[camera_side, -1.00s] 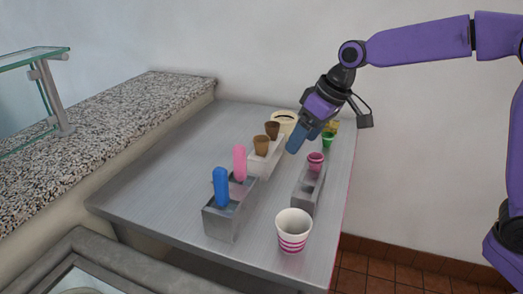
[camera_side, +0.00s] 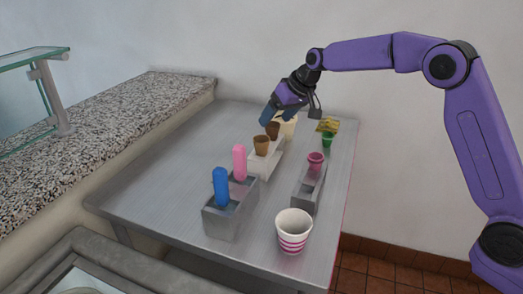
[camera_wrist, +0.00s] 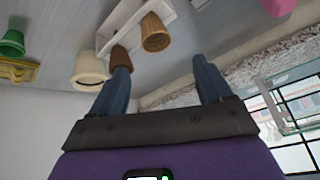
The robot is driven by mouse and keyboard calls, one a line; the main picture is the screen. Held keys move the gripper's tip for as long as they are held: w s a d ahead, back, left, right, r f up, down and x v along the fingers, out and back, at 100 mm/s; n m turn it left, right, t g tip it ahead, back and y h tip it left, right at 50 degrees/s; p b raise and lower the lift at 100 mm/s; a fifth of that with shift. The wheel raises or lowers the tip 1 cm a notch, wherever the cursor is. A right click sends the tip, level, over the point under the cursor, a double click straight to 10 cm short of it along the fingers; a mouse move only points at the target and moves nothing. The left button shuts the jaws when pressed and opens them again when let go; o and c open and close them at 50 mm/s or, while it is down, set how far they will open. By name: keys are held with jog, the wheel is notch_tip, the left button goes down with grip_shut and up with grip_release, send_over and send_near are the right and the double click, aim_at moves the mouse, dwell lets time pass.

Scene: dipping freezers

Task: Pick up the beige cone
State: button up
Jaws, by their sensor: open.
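The beige cone, a tan waffle cone (camera_side: 261,146), stands in a white holder (camera_side: 263,164) on the metal counter. It also shows in the wrist view (camera_wrist: 155,34), near the top. A darker brown cone (camera_side: 273,130) stands behind it in the same holder, and it shows in the wrist view (camera_wrist: 120,58) close to one finger. My gripper (camera_side: 268,116) is above the far end of the holder, tilted. In the wrist view its two blue fingers (camera_wrist: 162,67) are apart with nothing between them. The tan cone is beyond the fingertips, not touched.
A cream tub (camera_side: 288,127) stands behind the holder. A grey holder (camera_side: 225,220) carries a blue scoop handle (camera_side: 221,187) and a pink one (camera_side: 239,162). Pink (camera_side: 315,160) and green (camera_side: 327,139) cups and a striped cup (camera_side: 293,231) are to the right. The counter's left side is clear.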

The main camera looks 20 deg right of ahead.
send_over(261, 141)
jog(key=s, duration=0.3)
jog(key=f, duration=0.5)
jog(key=shift+d+f, duration=0.3)
jog(key=shift+f, duration=0.05)
jog(key=shift+d+x, duration=0.15)
jog(key=shift+x, duration=1.15)
jog(key=shift+d+x, duration=0.2)
jog(key=shift+x, duration=1.05)
jog(key=shift+f, duration=0.1)
jog(key=c, duration=1)
